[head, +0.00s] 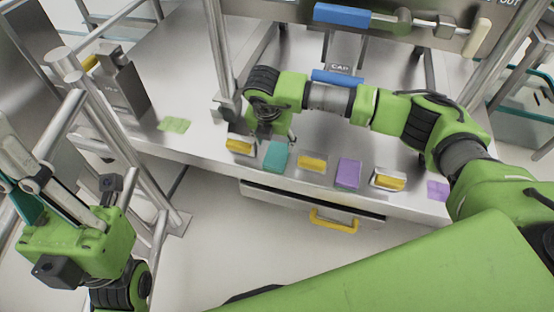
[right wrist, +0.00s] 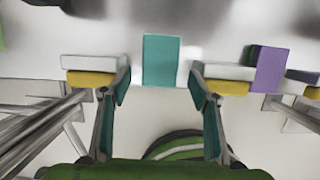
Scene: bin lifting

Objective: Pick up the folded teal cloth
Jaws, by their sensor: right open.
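The folded teal cloth (head: 275,156) lies on the metal counter near its front edge, between two yellow-and-white blocks. In the right wrist view the teal cloth (right wrist: 161,60) is a flat upright rectangle in the picture, centred beyond the gap between my fingers. My right gripper (right wrist: 160,85) is open and empty, with one finger on each side of the cloth's line. In the head view the right gripper (head: 272,130) is just behind and above the cloth, its fingers partly hidden by its own wrist. My left gripper (head: 28,175) is at the far left, away from the cloth; its jaw gap is unclear.
Yellow-and-white blocks (head: 312,163) and purple cloths (head: 348,173) line the counter edge to the right. A light green cloth (head: 174,124) lies to the left. A metal post (head: 219,60) stands close by the right gripper. A drawer with a yellow handle (head: 334,222) is below.

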